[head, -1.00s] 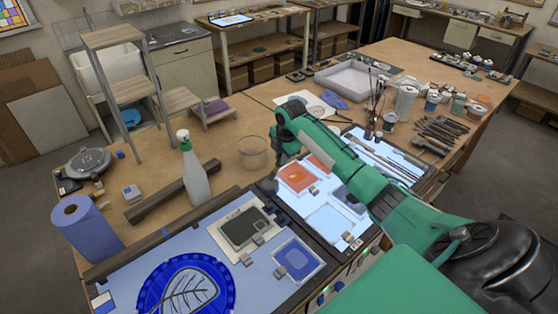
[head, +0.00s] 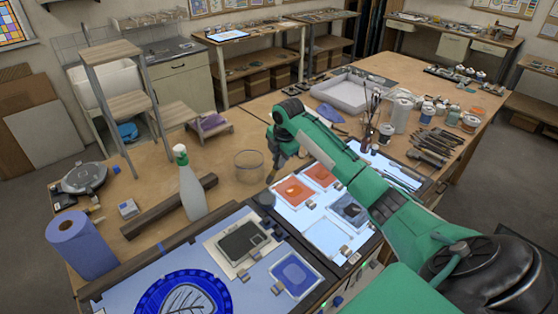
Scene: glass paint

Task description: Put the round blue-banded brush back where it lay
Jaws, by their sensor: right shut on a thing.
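My right gripper (head: 276,172) hangs down at the end of the green arm, just right of the clear glass bowl and over the left edge of the lit panel (head: 325,238). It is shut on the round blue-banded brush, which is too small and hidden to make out. Several thin brushes lie on the lit strip (head: 402,176) at the right, partly behind my arm. More brushes stand in a dark jar (head: 368,131) behind it. My left gripper is out of view.
The clear bowl (head: 249,165), a spray bottle (head: 190,187) and a blue paper roll (head: 80,243) stand to the left. A blue glass disc (head: 183,292) lies in front. Paint jars (head: 428,111) and a white tray (head: 350,95) stand behind my arm.

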